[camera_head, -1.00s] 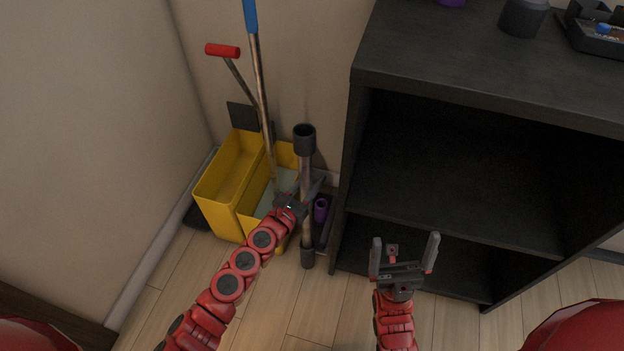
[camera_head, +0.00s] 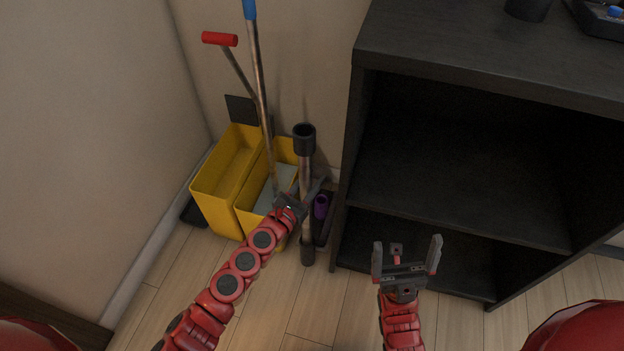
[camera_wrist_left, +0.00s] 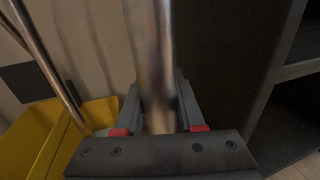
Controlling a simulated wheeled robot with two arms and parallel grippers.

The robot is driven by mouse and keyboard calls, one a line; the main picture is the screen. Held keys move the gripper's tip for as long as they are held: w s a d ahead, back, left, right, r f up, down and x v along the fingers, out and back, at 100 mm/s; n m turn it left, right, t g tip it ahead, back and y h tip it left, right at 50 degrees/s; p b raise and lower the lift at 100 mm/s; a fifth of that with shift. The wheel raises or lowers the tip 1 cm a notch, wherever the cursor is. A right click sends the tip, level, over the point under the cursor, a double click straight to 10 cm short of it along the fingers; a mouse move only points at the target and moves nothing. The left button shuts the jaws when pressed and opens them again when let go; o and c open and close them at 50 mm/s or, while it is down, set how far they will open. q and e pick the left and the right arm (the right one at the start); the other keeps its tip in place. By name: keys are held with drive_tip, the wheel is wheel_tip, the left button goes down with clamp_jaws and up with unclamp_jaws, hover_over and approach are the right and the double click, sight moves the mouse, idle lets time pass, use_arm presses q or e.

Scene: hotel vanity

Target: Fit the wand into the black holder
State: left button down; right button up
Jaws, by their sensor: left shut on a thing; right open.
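The wand (camera_head: 305,170) is a metal tube with a black cup-like top and a dark lower end. A dark, narrow tray-like thing (camera_head: 327,229), likely the black holder, sits on the floor behind and right of the wand, partly hidden. A purple tube (camera_head: 321,207) stands at it. My right gripper (camera_head: 407,258) is open and empty before the shelf.
A yellow two-part bucket (camera_head: 223,170) stands left of the wand, with a blue-topped pole (camera_head: 258,75) and a red-handled lever (camera_head: 220,39). A black shelf unit (camera_head: 440,75) fills the right. The wooden floor (camera_head: 290,310) in front is clear.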

use_arm(q)
drive_tip(key=shift+f+b, duration=0.35)
drive_tip(key=shift+b, duration=0.05)
idle(0.8)
drive_tip(key=shift+c, duration=2.2)
unclamp_jaws()
drive_tip(key=v, duration=1.7)
drive_tip(key=shift+s+b, duration=0.2)
drive_tip(key=shift+b, duration=0.1)
drive_tip(key=shift+a, duration=0.1)
